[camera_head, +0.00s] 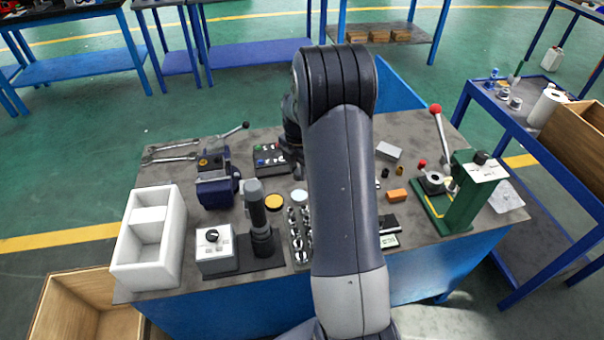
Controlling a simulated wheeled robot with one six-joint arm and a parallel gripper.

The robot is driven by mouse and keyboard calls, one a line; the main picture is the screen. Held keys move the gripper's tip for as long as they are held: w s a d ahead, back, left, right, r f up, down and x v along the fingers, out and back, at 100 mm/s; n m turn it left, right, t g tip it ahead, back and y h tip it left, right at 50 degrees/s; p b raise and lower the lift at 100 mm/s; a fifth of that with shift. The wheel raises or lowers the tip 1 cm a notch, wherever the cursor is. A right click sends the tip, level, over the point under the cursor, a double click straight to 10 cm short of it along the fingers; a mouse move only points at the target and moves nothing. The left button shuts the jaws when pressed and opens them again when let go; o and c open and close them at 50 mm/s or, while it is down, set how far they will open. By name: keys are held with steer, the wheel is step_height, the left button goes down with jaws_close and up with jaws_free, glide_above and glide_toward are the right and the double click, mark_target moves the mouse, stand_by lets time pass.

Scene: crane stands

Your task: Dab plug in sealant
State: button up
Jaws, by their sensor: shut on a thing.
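My gripper (296,165) is at the left of my arm, over the back middle of the bench, beside a dark box with coloured buttons (270,160). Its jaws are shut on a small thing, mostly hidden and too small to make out. In front of it stand two shallow round tins, one with an amber top (274,202) and one with a pale top (299,197). I cannot tell which holds the sealant. My gripper is apart from both, farther back. A tray with several metal fittings (298,240) lies nearer, partly behind my arm.
A blue vise (215,190), a white divided bin (148,240), a grey box with a dial (215,250) and an upright dark cylinder (259,220) fill the left. A green press (462,195) stands at right. Small parts and an orange block (396,195) lie between.

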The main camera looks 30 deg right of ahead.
steer(key=shift+f+b, duration=2)
steer(key=shift+f, duration=1)
steer(key=shift+f+b, duration=0.4)
steer(key=shift+f, duration=0.25)
steer(key=shift+r+p, duration=2.45)
steer(key=shift+r, duration=1.15)
steer(key=shift+d, duration=0.1)
